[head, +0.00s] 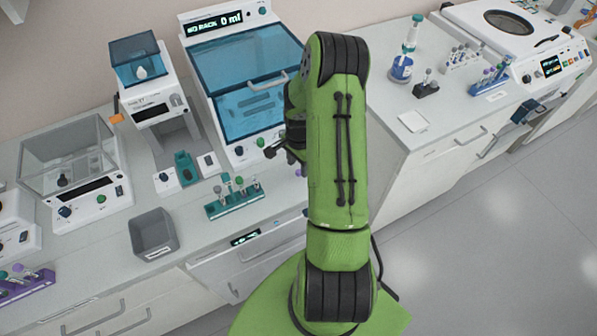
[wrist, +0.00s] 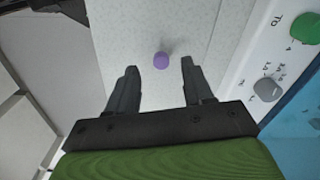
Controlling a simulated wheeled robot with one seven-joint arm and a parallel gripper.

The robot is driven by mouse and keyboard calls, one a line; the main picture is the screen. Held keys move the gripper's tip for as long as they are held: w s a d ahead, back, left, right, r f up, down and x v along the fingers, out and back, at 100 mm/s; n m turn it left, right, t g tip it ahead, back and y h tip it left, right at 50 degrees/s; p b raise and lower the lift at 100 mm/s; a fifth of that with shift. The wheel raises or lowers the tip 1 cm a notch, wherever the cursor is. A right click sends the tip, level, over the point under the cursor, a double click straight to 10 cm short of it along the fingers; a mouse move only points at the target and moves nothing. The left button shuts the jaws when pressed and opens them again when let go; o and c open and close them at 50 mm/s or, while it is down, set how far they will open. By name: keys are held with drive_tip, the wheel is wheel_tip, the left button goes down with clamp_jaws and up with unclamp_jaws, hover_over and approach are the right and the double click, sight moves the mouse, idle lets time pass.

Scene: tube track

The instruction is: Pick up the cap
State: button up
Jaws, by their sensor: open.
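In the head view my gripper shows only in part at the left of my green arm, near the blue-windowed machine (head: 250,85).
The machine's front panel with green and grey knobs (wrist: 267,88) lies close on the right in the wrist view. In the head view a green tube rack (head: 235,200) stands left of my gripper, and a grey bin (head: 153,232) stands farther left. The counter's front edge is close.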

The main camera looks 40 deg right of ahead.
sight(299, 173)
wheel_tip(299, 173, down, 3)
drive_tip(key=shift+w+d+r, duration=0.1)
drive_tip(key=shift+r, duration=0.1)
drive_tip(key=shift+c, duration=0.6)
drive_tip(key=c, duration=0.7)
drive_tip(key=shift+c, duration=0.2)
